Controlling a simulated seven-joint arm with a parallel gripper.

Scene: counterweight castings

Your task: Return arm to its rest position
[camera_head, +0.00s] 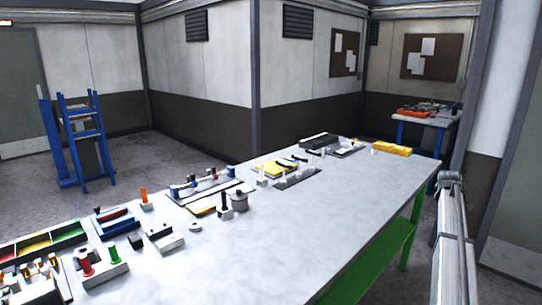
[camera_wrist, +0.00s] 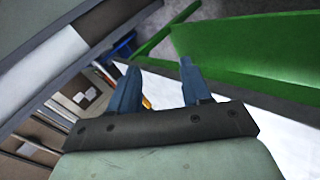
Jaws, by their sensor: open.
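My gripper (camera_wrist: 157,82) shows in the wrist view with two blue fingers set apart on a dark mount. Nothing is between the fingers, so it is open and empty. It does not show in the head view. In the wrist view it is tilted, with a green table support (camera_wrist: 250,45) at the upper right. The long grey worktable (camera_head: 300,220) fills the middle of the head view. A grey metal arm link (camera_head: 452,235) at the right edge looks like mine.
On the table are a multicoloured bin tray (camera_head: 40,245), grey blocks with red and green pegs (camera_head: 100,262), a grey round casting (camera_head: 239,200) and yellow pieces (camera_head: 391,149). The table's near right surface is clear. A blue rack (camera_head: 80,140) stands at left; a blue-legged bench (camera_head: 425,130) stands behind.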

